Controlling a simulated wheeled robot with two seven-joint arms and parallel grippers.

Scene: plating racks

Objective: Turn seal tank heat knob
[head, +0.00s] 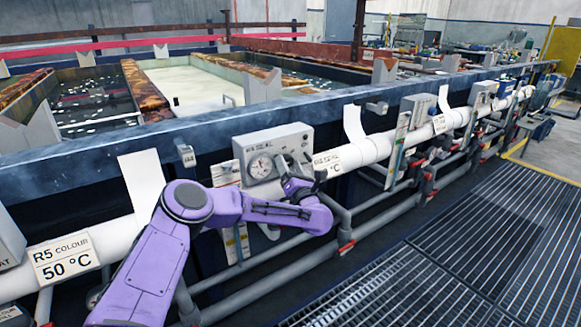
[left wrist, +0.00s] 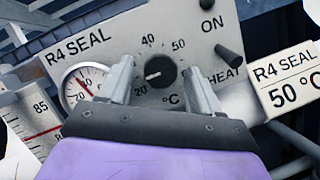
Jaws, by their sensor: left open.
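The R4 SEAL control box (head: 286,137) is a grey panel mounted on the front of the tank line, with a round dial gauge at its left. In the left wrist view, the black round heat knob (left wrist: 160,71) sits mid-panel among the numbers 20, 40 and 50, with its light pointer mark toward the lower left. My left gripper (left wrist: 161,80) is open, with one finger on each side of the knob; I cannot tell whether they touch it. In the head view, my left gripper (head: 296,172) is at the box's lower right and hides the knob. My right gripper is not in view.
The panel also has an ON switch (left wrist: 211,25) and a black HEAT lever (left wrist: 229,57). A white pipe (head: 372,148) with an R4 SEAL 50 °C label (left wrist: 290,82) runs beside the box. Grey pipes (head: 270,285) lie below. Grated floor (head: 440,265) is clear at the right.

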